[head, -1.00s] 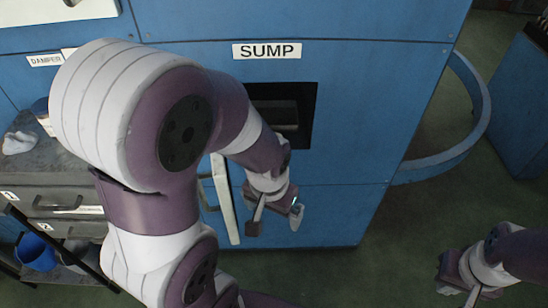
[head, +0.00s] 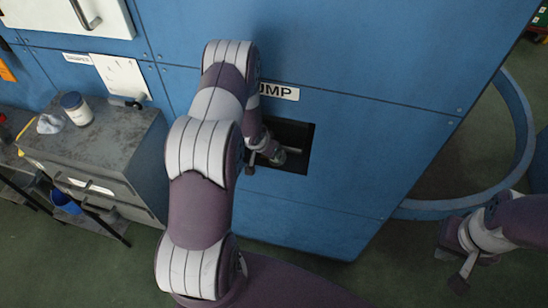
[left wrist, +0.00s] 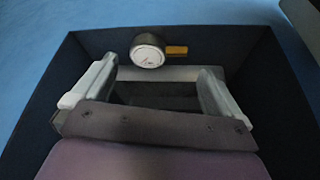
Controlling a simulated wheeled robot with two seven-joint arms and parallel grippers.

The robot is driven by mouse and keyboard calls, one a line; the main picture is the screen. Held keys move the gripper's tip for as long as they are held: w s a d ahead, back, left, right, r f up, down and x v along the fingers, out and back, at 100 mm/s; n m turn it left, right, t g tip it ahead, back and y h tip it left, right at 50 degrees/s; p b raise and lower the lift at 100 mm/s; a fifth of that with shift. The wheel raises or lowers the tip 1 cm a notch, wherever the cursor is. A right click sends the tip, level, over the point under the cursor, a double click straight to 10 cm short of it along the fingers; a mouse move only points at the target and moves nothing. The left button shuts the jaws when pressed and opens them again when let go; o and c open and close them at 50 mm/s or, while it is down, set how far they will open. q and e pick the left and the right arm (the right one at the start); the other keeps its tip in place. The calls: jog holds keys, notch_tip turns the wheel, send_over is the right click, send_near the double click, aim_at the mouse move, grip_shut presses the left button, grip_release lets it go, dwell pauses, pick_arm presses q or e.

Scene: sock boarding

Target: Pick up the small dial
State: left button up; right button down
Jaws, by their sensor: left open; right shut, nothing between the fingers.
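The small dial (left wrist: 147,52) shows in the left wrist view as a round gauge with a white face and dark rim, with a yellow-orange piece at its right side. It is inside a dark recess, beyond my fingertips. My left gripper (left wrist: 160,72) is open, one finger to each side below the dial, with nothing held. In the head view my left gripper (head: 270,156) is at the dark opening (head: 297,134) under the SUMP label; I cannot make out the dial there. My right gripper (head: 461,275) is shut and empty at the lower right.
The blue cabinet (head: 360,140) surrounds the opening. A grey drawer unit (head: 120,150) stands at left with a jar (head: 76,108) and a white cloth (head: 50,123) on top. A curved blue rim (head: 522,130) is at right. Green floor is clear below.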

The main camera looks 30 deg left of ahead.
pick_arm(q)
jog(key=p+x, duration=0.1)
jog(key=x, duration=0.4)
jog(key=shift+w+d, duration=0.1)
jog(key=shift+w, duration=0.1)
jog(key=shift+s+r, duration=0.1)
jog(key=c, duration=0.9)
jog(key=shift+c, duration=0.2)
